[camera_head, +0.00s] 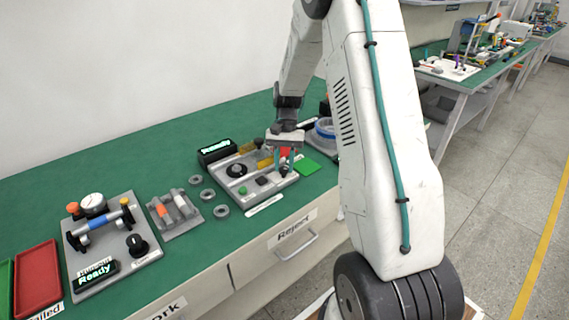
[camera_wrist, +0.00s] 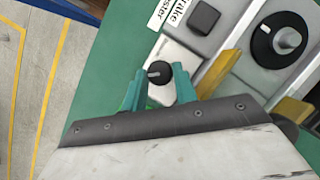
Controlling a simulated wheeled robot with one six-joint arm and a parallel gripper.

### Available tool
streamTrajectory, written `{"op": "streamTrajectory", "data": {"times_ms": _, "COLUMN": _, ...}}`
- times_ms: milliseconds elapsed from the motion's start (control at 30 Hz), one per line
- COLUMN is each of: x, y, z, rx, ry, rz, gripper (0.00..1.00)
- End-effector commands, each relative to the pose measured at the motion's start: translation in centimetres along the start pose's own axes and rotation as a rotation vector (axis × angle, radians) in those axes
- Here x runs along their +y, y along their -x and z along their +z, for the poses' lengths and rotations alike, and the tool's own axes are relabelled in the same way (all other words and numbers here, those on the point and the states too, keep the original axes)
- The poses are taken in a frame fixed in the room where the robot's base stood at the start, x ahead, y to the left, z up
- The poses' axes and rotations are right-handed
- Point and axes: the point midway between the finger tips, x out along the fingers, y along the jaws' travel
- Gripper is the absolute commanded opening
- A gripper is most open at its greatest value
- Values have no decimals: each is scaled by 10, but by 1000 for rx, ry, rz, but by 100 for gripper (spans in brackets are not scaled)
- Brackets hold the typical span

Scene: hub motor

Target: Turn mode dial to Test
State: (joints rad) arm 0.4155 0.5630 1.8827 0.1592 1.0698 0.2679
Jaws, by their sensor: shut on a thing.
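A small black dial (camera_wrist: 159,72) with a pale pointer mark shows in the wrist view on a light grey panel (camera_wrist: 178,54). The two teal fingers of my gripper (camera_wrist: 160,84) stand on either side of it and are shut on it. The pointer mark lies roughly crosswise between the fingers. In the head view my gripper (camera_head: 285,158) is down at the right end of the grey tester (camera_head: 245,201), and the dial is hidden there. No Test marking can be read in either view.
The tester also carries a round black disc (camera_head: 236,170), a green button (camera_head: 243,190) and a lit display (camera_head: 215,148). Grey rings (camera_head: 221,211) lie on the green bench to its left. A runout station (camera_head: 112,238), with its display reading Ready, and a red tray (camera_head: 37,279) stand farther left.

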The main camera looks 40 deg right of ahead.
Motion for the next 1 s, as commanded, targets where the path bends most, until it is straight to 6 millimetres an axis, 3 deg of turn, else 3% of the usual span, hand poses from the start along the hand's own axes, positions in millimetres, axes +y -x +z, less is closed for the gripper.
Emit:
{"op": "streamTrajectory", "data": {"times_ms": 633, "x": 0, "y": 0, "z": 0, "rx": 0, "ry": 48, "rz": 20, "gripper": 6}}
{"op": "streamTrajectory", "data": {"times_ms": 667, "x": 0, "y": 0, "z": 0, "rx": 0, "ry": 48, "rz": 20, "gripper": 34}}
{"op": "streamTrajectory", "data": {"times_ms": 700, "x": 0, "y": 0, "z": 0, "rx": 0, "ry": 47, "rz": 20, "gripper": 45}}
{"op": "streamTrajectory", "data": {"times_ms": 733, "x": 0, "y": 0, "z": 0, "rx": 0, "ry": 47, "rz": 20, "gripper": 50}}
{"op": "streamTrajectory", "data": {"times_ms": 1000, "x": 0, "y": 0, "z": 0, "rx": 1, "ry": 31, "rz": 13, "gripper": 50}}
